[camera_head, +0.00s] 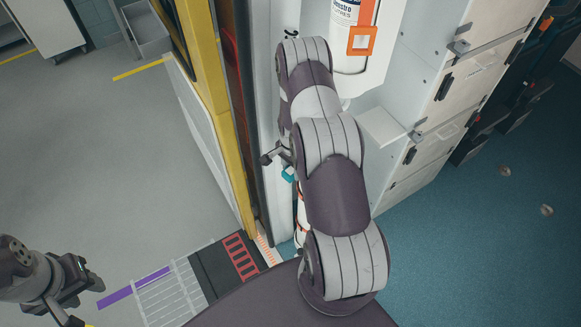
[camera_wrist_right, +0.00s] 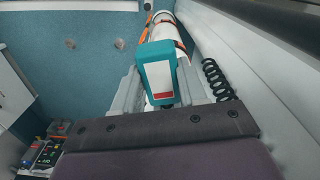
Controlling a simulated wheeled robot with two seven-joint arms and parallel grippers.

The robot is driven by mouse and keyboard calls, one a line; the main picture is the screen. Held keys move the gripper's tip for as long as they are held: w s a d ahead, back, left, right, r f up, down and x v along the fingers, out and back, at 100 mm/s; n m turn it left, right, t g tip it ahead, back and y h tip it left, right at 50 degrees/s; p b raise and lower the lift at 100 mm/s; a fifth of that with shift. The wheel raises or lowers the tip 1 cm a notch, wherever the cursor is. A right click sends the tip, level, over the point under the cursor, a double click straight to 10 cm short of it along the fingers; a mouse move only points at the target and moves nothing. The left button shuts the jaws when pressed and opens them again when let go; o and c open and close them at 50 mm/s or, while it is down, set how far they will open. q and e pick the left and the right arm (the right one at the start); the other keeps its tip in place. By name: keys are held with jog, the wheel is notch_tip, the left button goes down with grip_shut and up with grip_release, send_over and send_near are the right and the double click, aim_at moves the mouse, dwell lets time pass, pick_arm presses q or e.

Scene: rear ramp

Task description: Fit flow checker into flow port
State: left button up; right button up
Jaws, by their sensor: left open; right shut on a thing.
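The flow checker appears to be the teal block with a white and red label (camera_wrist_right: 158,68) in the right wrist view. My right gripper (camera_wrist_right: 162,92) is shut on it, with a grey finger on each side. In the head view my right arm hides the gripper; a small teal piece (camera_head: 288,174) shows beside the arm, perhaps the same thing. I cannot pick out the flow port in either view. My left gripper (camera_head: 82,298) is open and empty at the lower left of the head view, far from the teal piece.
A white cylinder with orange bands (camera_wrist_right: 165,27) lies beyond the teal block. A black coiled cord (camera_wrist_right: 217,80) runs beside the right finger. A yellow door edge (camera_head: 212,100) stands left of my right arm, and white cabinets (camera_head: 425,80) stand right.

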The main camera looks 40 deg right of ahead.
jog(key=shift+w+d, duration=0.1)
jog(key=shift+d, duration=0.35)
jog(key=o, duration=1.1)
jog(key=shift+r+b, duration=0.35)
jog(key=shift+r, duration=0.25)
notch_tip(320, 180, up, 12)
jog(key=shift+a+f+b, duration=0.1)
jog(key=shift+f+b, duration=0.05)
jog(key=shift+b, duration=1.1)
